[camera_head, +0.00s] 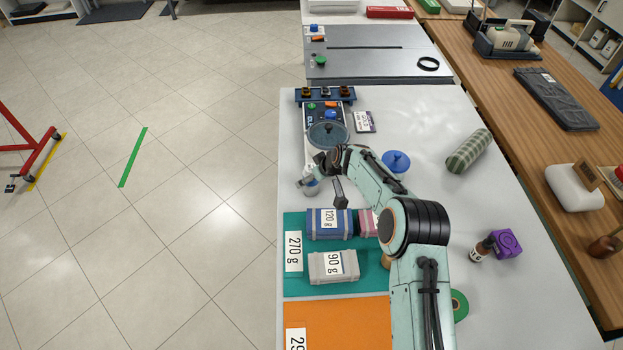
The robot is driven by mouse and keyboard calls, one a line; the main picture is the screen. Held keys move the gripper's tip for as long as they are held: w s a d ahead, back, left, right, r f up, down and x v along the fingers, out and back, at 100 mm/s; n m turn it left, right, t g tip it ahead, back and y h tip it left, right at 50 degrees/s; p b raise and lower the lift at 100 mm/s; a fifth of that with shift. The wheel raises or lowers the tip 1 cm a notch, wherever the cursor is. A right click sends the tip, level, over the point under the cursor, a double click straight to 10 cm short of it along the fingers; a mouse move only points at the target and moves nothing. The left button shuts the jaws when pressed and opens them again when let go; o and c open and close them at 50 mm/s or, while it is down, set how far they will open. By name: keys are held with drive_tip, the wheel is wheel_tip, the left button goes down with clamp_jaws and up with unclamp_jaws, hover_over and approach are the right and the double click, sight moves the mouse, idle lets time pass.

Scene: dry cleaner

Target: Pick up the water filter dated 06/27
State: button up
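My gripper (322,188) is above the left part of the white table, just behind the blue 120 g box. A dark finger part shows at its right. A small pale and bluish thing (311,187) shows at its left side; I cannot tell whether it is held or behind the fingers. No date 06/27 can be read anywhere. A small dark-topped cylinder with a white label (477,254) lies tilted against a purple block (507,243), right of my arm; its label is too small to read. I cannot tell which thing is the water filter.
A blue 120 g box (328,223), a partly hidden pink box (368,223) and a white 90 g box (333,267) sit on a teal mat (294,284). A scale (329,133), blue lid (396,161) and checked roll (468,151) lie farther back. My arm hides the table's middle.

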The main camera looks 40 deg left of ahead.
drive_tip(key=shift+x, duration=0.85)
drive_tip(key=c, duration=1.3)
